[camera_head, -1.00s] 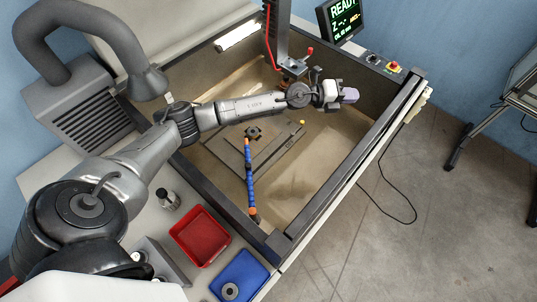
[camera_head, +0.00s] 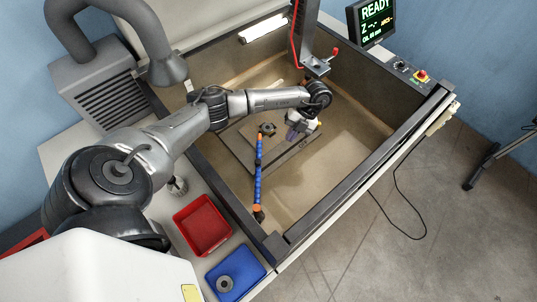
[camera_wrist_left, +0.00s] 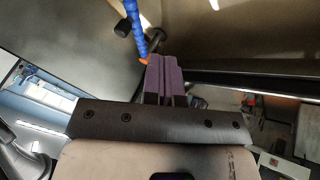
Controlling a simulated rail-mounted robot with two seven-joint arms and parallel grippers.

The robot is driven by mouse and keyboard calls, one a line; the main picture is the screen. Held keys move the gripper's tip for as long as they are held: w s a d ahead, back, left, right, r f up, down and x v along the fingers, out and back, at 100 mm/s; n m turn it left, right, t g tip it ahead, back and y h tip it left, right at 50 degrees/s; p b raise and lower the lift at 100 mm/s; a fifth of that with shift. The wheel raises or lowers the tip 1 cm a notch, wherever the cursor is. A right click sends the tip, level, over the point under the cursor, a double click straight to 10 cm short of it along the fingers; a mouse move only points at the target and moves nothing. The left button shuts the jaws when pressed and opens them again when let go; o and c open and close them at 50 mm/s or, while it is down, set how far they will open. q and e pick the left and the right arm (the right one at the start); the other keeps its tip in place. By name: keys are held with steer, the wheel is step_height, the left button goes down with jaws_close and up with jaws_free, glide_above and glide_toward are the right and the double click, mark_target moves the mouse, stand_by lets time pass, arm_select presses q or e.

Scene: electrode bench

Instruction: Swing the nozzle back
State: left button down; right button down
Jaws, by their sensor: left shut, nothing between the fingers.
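The nozzle (camera_head: 258,178) is a thin segmented blue hose with orange bands. It runs from a dark base at the tank's near wall to an orange tip beside the dark workpiece (camera_head: 267,129) on the plate. My left gripper (camera_head: 292,135) has purple fingers and is shut and empty. It is inside the tank, to the right of the nozzle's tip, and appears apart from it. In the left wrist view the shut fingers (camera_wrist_left: 166,75) sit low centre. The nozzle (camera_wrist_left: 135,24) comes down from the top, its orange tip near the fingers' upper left. Contact there is unclear. My right gripper is out of view.
The tank rim (camera_head: 350,185) encloses the work area. The machine head (camera_head: 313,60) hangs at the back, close to my left wrist. A red tray (camera_head: 203,226) and a blue tray (camera_head: 236,272) lie on the near ledge. The tank floor on the right is clear.

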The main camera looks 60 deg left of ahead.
mark_target(258, 166)
arm_select(q)
steer(key=s+a+r+p+x, duration=0.1)
steer(key=p+x, duration=0.3)
steer(key=x, duration=0.8)
steer(key=shift+s+a, duration=0.45)
steer(key=shift+s, duration=0.2)
steer(key=shift+f, duration=0.1)
